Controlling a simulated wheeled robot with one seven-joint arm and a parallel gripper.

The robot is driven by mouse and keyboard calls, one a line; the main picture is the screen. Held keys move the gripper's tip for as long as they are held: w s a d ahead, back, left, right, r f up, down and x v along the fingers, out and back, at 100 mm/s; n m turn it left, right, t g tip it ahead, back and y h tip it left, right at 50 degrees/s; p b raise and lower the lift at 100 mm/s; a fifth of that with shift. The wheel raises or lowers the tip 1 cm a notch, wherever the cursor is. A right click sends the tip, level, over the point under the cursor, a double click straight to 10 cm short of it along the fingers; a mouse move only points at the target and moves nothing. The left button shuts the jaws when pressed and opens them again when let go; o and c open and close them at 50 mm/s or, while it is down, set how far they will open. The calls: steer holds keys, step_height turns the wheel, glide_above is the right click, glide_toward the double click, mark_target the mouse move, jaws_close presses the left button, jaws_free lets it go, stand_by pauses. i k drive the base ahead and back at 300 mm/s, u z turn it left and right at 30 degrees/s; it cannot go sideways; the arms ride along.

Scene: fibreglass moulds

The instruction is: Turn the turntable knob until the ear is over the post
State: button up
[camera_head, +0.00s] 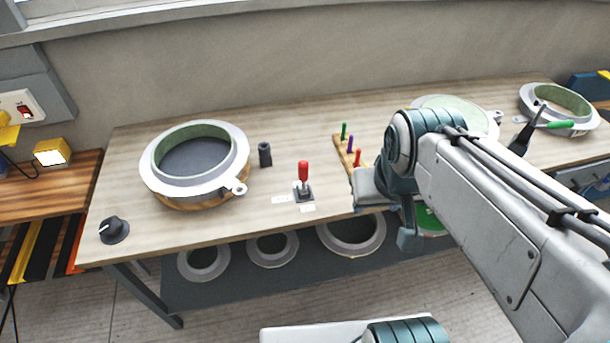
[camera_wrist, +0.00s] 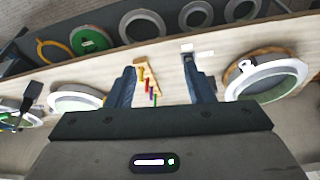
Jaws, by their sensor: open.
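The black turntable knob (camera_head: 113,230) with a white pointer line sits at the bench's front left corner. The grey ring mould (camera_head: 152,178) with a green inner wall rests on a round wooden turntable (camera_head: 190,203). Its ear (camera_head: 237,188), a small tab with a hole, points to the front right. The dark upright post (camera_head: 265,154) stands right of the mould, behind the ear and apart from it. My gripper (camera_wrist: 160,68) is open and empty above the bench, far right of the knob. The mould also shows in the wrist view (camera_wrist: 285,67); the knob does not.
A red-handled clamp (camera_head: 303,172) stands right of the ear, with white labels before it. A wooden rack (camera_head: 341,152) holds coloured pegs. Other moulds (camera_head: 527,97) lie at the right. Bare bench (camera_head: 190,232) lies between knob and clamp.

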mark_target(109, 227)
steer(key=u, duration=0.95)
steer(key=k, duration=0.4)
steer(key=u, duration=0.95)
steer(key=i, duration=1.5)
steer(key=z, duration=0.35)
